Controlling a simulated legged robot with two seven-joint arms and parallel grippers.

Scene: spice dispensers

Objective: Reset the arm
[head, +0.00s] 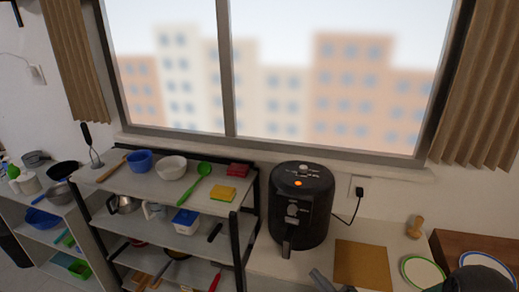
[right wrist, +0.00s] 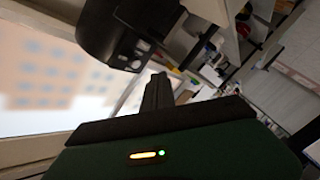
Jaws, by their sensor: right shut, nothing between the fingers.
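My right gripper (head: 322,281) shows only in part at the bottom edge of the head view, in front of the black air fryer. In the right wrist view its dark fingers (right wrist: 158,92) are together and hold nothing. The black air fryer (head: 301,205) stands upright on the counter below the window, with a small orange light on top. It also shows in the right wrist view (right wrist: 112,30), beyond the fingers with a visible gap in the picture. My left gripper is in neither view.
A shelf unit (head: 150,190) left of the air fryer holds bowls, a green spoon (head: 196,183), sponges and other kitchenware. A brown board (head: 362,264) lies on the counter to the right. A wooden pestle-like item (head: 415,228) and plates (head: 422,271) are farther right.

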